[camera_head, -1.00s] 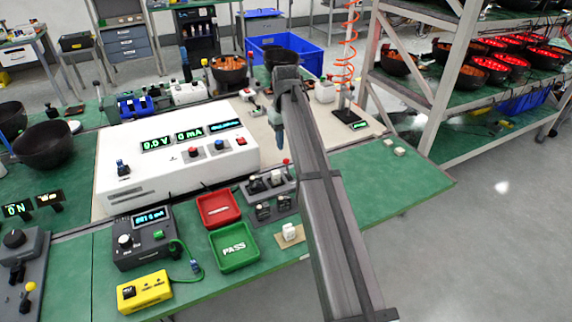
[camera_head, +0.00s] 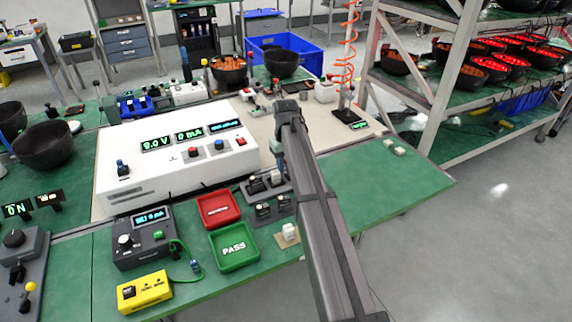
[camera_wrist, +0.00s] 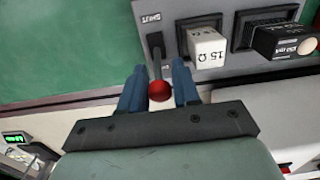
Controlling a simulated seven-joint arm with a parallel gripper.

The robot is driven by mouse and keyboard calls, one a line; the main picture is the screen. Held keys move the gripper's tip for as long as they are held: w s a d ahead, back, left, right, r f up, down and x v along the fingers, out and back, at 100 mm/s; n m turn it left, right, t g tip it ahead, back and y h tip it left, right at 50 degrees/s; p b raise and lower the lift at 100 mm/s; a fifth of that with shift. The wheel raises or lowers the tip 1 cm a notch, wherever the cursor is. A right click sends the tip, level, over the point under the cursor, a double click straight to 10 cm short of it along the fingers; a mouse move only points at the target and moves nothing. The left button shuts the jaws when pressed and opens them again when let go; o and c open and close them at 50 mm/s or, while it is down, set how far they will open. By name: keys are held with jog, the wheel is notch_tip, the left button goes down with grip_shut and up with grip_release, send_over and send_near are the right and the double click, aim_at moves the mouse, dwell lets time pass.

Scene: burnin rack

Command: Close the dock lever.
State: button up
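The dock (camera_wrist: 180,10) is a grey block with a dark lever ending in a red knob (camera_wrist: 160,91). In the wrist view the lever stands at the block's left end, beside a white block marked 15 Ω (camera_wrist: 207,47). My gripper (camera_wrist: 159,84) is open, with one blue finger on each side of the knob and a small gap visible on both sides. In the head view the dock (camera_head: 266,186) lies right of the red tray, and my gripper (camera_head: 279,164) is at its far right end. The knob is hidden there behind my arm.
A white bench instrument (camera_head: 150,180) with lit readouts stands left of the dock. A red tray (camera_head: 218,210) and a green PASS tray (camera_head: 233,247) lie in front. A white block (camera_head: 290,232) sits near the front edge. The green bench to the right is mostly clear.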

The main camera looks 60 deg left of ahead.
jog(key=shift+c, duration=0.2)
grip_shut()
jog(key=shift+d, duration=0.1)
jog(key=shift+d+r+y, duration=0.15)
jog(key=shift+d+y, duration=0.45)
jog(key=shift+y, duration=0.5)
jog(key=shift+d+r+y, duration=0.1)
jog(key=shift+d+y, duration=0.4)
jog(key=shift+y, duration=0.7)
jog(key=shift+d+y, duration=0.3)
jog(key=shift+y, duration=0.75)
jog(key=shift+d+y, duration=0.3)
jog(key=shift+y, duration=0.75)
